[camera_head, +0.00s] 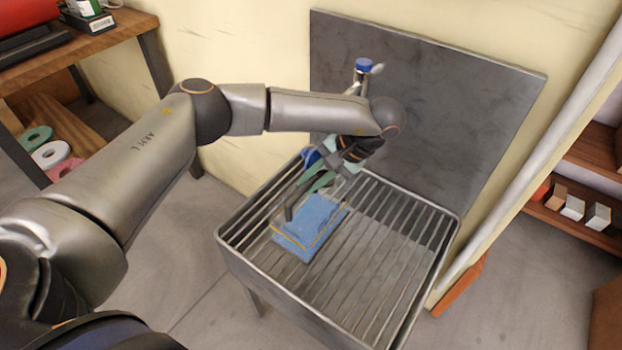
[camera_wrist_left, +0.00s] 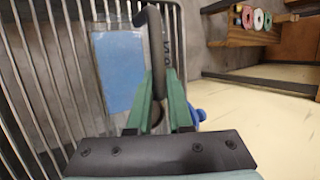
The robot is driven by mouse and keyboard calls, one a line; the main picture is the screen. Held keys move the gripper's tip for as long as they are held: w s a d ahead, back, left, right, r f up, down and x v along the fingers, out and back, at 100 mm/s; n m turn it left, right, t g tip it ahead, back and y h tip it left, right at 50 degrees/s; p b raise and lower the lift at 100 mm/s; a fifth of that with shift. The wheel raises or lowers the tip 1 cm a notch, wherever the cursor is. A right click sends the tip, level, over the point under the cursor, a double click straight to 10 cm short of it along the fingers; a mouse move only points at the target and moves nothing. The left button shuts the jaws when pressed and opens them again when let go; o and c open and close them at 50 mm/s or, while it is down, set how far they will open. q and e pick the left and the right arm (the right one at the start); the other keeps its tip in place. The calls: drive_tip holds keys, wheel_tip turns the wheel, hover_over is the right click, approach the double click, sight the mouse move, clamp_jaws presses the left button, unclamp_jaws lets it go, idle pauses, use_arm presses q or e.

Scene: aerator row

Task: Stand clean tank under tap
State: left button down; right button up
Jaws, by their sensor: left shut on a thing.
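The tank (camera_head: 311,224) is a clear box with a large blue face, over the left part of the slatted rack; its blue face also shows in the left wrist view (camera_wrist_left: 119,72). I cannot tell whether it touches the slats. My left gripper (camera_head: 312,187) has green fingers, shut on the tank's dark bent handle (camera_wrist_left: 154,45). A blue cap (camera_wrist_left: 197,114) shows beside the fingers. The tap (camera_head: 363,68) has a blue top and stands in front of the back panel, its lower part hidden behind my arm. My right gripper is not in view.
The metal rack (camera_head: 385,290) has raised rims and bare slats right of the tank. A grey panel (camera_head: 460,110) rises behind it. A wooden shelf (camera_head: 75,55) stands at left, and shelves with small boxes (camera_head: 572,208) at right.

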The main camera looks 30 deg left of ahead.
use_arm(q)
drive_tip(key=shift+f, duration=0.15)
drive_tip(key=c, duration=0.8)
unclamp_jaws()
drive_tip(key=shift+o, duration=0.2)
drive_tip(key=shift+f, duration=0.1)
